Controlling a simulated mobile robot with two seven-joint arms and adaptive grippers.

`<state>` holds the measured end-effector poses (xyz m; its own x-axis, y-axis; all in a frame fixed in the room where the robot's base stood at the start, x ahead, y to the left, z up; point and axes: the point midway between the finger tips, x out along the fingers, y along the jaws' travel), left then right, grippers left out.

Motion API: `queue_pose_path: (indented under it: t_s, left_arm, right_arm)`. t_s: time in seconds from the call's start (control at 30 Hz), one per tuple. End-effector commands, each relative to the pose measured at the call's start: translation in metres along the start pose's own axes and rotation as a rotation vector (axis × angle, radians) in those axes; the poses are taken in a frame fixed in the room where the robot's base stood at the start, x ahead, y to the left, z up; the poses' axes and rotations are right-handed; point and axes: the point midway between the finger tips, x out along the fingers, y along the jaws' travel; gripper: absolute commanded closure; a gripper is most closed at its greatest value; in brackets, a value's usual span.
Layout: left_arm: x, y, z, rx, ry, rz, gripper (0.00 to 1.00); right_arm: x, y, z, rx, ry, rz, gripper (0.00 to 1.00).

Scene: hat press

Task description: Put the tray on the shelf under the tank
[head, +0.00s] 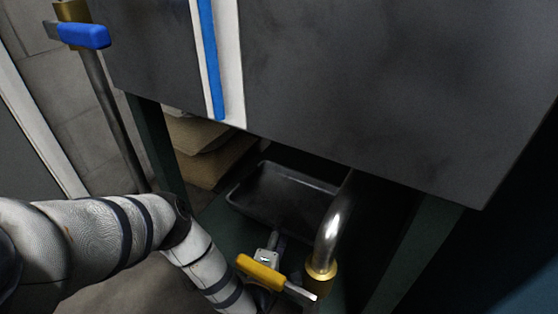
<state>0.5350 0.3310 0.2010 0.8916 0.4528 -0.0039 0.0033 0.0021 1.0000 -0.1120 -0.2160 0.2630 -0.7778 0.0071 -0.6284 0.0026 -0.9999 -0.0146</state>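The tray (290,192) is black, shallow and rectangular, in the dark space under the tank. It appears empty. The tank (340,85) is a large dark grey box above it, with a blue and white strip on its front. The shelf (222,222) under the tank is a dark green surface; I cannot tell if the tray rests fully on it. My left gripper (274,241) is at the tray's front edge, partly behind a yellow valve handle. Its fingers are too dark and small to tell whether they grip the rim. My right gripper is out of view.
The yellow valve handle (262,272) and a shiny bent pipe (331,228) with a brass fitting stand in front of the tray. Brown sacks (210,152) lie behind, to its left. A blue-handled valve (84,36) and vertical pipe stand at the left. Dark green legs flank the opening.

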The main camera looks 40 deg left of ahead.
Motion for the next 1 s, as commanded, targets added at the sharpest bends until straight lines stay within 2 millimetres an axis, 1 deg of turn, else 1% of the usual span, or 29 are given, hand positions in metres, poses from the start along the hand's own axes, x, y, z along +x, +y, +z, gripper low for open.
queue_pose_path:
  t_s: [0.03,0.23,0.3,0.37,0.4,0.47,0.5,0.6,0.73,0.8,0.87,1.0]
  left_arm:
    - [-0.002,-0.007,-0.001,0.005,-0.003,-0.022,0.64]
    - [-0.002,-0.008,-0.002,0.007,-0.002,-0.024,0.64]
    - [-0.003,-0.005,-0.003,0.007,-0.001,-0.025,0.64]
    - [-0.003,0.003,-0.003,0.007,-0.001,-0.024,0.64]
    - [-0.007,0.008,-0.002,0.008,-0.003,-0.026,0.64]
    - [-0.025,0.007,-0.001,0.008,-0.005,-0.027,0.64]
    - [-0.037,0.008,-0.001,0.007,-0.007,-0.026,0.64]
    - [-0.066,0.01,0.0,0.004,-0.006,-0.022,0.64]
    - [-0.097,0.011,0.0,0.004,-0.005,-0.018,0.64]
    - [-0.109,0.01,0.0,0.004,-0.004,-0.016,0.64]
    - [-0.116,0.01,0.0,0.004,-0.005,-0.017,0.64]
    - [-0.122,0.01,-0.001,0.003,-0.003,-0.014,0.64]
  right_arm:
    - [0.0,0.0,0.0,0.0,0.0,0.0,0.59]
    - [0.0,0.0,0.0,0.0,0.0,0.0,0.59]
    - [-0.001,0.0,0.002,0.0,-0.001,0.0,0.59]
    - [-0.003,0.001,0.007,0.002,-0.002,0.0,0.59]
    - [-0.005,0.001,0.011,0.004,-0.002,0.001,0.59]
    - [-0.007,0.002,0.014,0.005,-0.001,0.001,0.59]
    - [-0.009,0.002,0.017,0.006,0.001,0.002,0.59]
    - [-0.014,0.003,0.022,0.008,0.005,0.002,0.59]
    - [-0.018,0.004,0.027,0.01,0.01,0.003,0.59]
    - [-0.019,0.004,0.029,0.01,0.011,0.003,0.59]
    - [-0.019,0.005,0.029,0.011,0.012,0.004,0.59]
    - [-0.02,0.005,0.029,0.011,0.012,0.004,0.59]
